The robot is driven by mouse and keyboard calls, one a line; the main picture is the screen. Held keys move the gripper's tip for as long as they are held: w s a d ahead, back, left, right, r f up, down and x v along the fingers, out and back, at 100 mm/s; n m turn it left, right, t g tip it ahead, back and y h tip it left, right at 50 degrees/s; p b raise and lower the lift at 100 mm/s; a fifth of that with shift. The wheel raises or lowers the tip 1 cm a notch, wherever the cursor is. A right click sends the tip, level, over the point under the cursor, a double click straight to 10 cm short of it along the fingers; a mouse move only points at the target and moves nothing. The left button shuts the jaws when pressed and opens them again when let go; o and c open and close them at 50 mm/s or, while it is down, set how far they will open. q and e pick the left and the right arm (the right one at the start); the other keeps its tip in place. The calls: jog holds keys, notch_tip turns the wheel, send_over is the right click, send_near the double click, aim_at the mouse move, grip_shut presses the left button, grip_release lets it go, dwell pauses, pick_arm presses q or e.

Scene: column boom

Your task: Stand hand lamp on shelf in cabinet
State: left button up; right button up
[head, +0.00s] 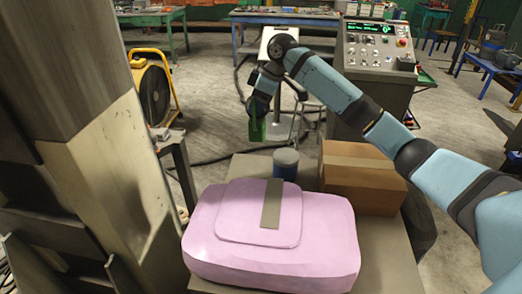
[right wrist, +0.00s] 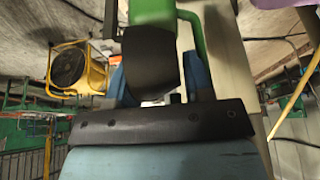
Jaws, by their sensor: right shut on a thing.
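My right gripper (head: 260,103) reaches out beyond the near table and is shut on the green hand lamp (head: 257,127), which hangs below the fingers in the head view. In the right wrist view, the lamp's dark body (right wrist: 150,62) sits between the blue fingers of my right gripper (right wrist: 158,82), with a green curved handle (right wrist: 194,35) beside it. The fingers hide part of the lamp. No cabinet or shelf can be made out clearly in either view. My left gripper is not in view.
A pink padded case (head: 320,240), a blue-grey canister (head: 286,168) and a cardboard box (head: 362,175) crowd the near table (head: 230,172). A control console (head: 375,65) stands behind. A big metal column (head: 110,165) rises at left, near a yellow fan (head: 152,88).

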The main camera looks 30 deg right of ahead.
notch_tip(320, 180, down, 14)
jog(key=p, duration=0.1)
jog(key=shift+d, duration=0.15)
dwell(0.3)
jog(key=o, duration=1.1)
jog(key=shift+f, duration=0.1)
jog(key=shift+c, duration=0.2)
